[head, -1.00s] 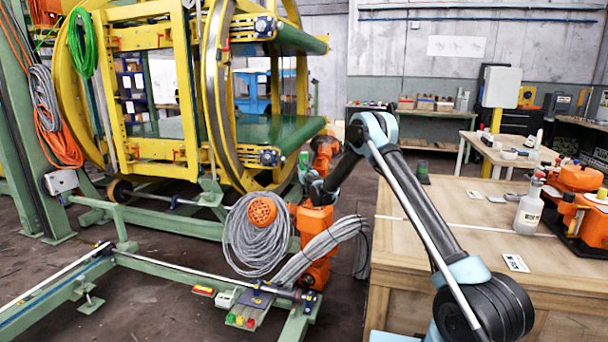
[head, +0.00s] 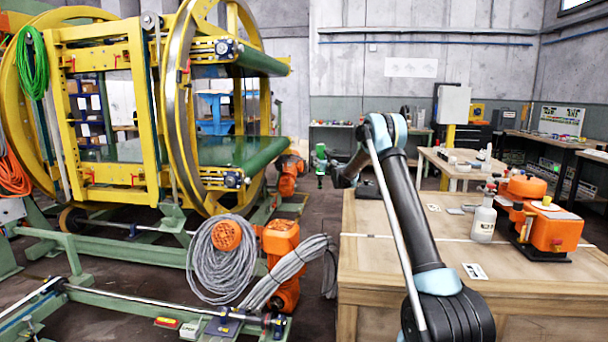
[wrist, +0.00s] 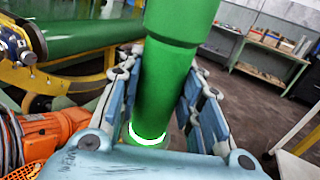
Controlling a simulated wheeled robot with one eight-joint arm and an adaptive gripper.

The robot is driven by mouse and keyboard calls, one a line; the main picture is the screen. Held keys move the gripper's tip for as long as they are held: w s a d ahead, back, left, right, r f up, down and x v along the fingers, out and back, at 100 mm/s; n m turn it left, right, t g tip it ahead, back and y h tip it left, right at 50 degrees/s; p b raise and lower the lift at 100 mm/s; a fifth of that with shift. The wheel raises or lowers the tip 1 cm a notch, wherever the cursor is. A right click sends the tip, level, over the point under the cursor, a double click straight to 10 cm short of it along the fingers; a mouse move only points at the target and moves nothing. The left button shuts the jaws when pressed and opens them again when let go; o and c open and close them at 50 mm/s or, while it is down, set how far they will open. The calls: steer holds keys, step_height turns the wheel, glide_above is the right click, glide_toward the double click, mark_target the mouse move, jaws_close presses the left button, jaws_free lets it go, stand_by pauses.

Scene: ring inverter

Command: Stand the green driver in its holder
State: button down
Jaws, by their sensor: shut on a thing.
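The green driver (head: 320,161) is held upright in the air by my gripper (head: 335,174), just left of the wooden bench's far corner. In the wrist view the driver (wrist: 178,62) is a thick green cylinder with a pale glowing ring low on it. My gripper (wrist: 163,105) is shut around it, with a blue-grey finger on each side. The driver's top runs out of the wrist view. I cannot make out the holder for certain. A small dark flat item (head: 372,190) lies on the bench near its far left corner.
The yellow ring frame (head: 185,110) and coiled grey cable (head: 215,268) stand to the left. Bare floor shows beyond the bench.

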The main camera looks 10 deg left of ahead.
steer(key=d+r, duration=0.5)
steer(key=d, duration=0.6)
steer(key=w+d+r, duration=0.1)
steer(key=d+r, duration=0.4)
steer(key=d, duration=0.7)
steer(key=w+d+r, duration=0.1)
steer(key=d+r, duration=0.4)
steer(key=d, duration=0.7)
steer(key=shift+w+d+r, duration=0.15)
steer(key=shift+w+r, duration=0.1)
steer(key=shift+r, duration=0.1)
step_height(320, 180, down, 17)
steer(key=shift+r, duration=0.2)
steer(key=c, duration=1)
jaws_free()
steer(key=shift+c, duration=0.2)
steer(key=shift+f, duration=0.1)
